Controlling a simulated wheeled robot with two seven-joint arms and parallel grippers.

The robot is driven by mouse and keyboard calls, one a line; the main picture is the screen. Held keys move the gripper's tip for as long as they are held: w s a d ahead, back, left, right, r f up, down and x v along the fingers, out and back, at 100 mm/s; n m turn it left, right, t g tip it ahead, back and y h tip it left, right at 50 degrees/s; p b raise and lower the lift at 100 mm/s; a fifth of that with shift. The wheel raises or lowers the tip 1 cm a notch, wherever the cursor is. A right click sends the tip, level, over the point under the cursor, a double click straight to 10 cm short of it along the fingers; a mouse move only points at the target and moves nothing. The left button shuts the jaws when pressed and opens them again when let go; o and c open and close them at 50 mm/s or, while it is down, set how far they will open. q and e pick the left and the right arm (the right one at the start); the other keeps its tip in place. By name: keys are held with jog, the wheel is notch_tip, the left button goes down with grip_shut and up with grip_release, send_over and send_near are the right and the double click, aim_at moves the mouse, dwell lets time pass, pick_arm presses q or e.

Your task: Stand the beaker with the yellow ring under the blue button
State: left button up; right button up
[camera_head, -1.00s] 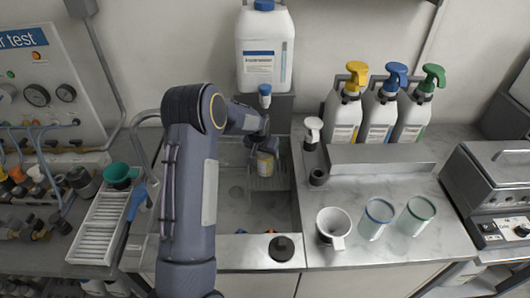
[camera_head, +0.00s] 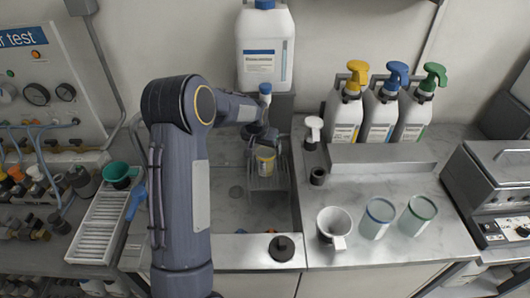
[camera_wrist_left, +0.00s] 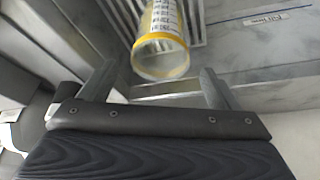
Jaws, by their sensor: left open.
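The clear beaker with the yellow ring (camera_head: 265,164) is on a slotted rack (camera_head: 268,184) in the sink area, below the blue button (camera_head: 265,89) of the big white canister. The beaker also shows in the left wrist view (camera_wrist_left: 160,52), its yellow rim facing that camera. My left gripper (camera_head: 265,143) is at the beaker, partly covering it in the head view. In the wrist view its fingers (camera_wrist_left: 159,72) are open, with clear gaps on both sides of the beaker's rim. My right gripper is not in view.
A white canister (camera_head: 264,50) stands behind the rack. On the right counter are a white cup (camera_head: 334,224), a blue-rimmed beaker (camera_head: 377,217) and a green-rimmed beaker (camera_head: 417,215). Pump bottles (camera_head: 381,110) stand behind them. A white slatted tray (camera_head: 99,227) lies at the left.

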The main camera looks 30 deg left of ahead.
pick_arm(q)
jog(key=s+d+r+h, duration=0.1)
jog(key=s+d+r, duration=0.3)
jog(key=s+r, duration=0.5)
jog(key=s+d+r+h, duration=0.1)
jog(key=s+d+r, duration=0.4)
jog(key=s, duration=0.5)
jog(key=s+d+h, duration=0.1)
jog(key=s+d, duration=0.3)
jog(key=s, duration=0.4)
jog(key=s+d+f+t+h, duration=0.1)
jog(key=s+d, duration=0.2)
jog(key=s, duration=0.6)
jog(key=shift+d+f, duration=0.2)
jog(key=shift+d, duration=0.15)
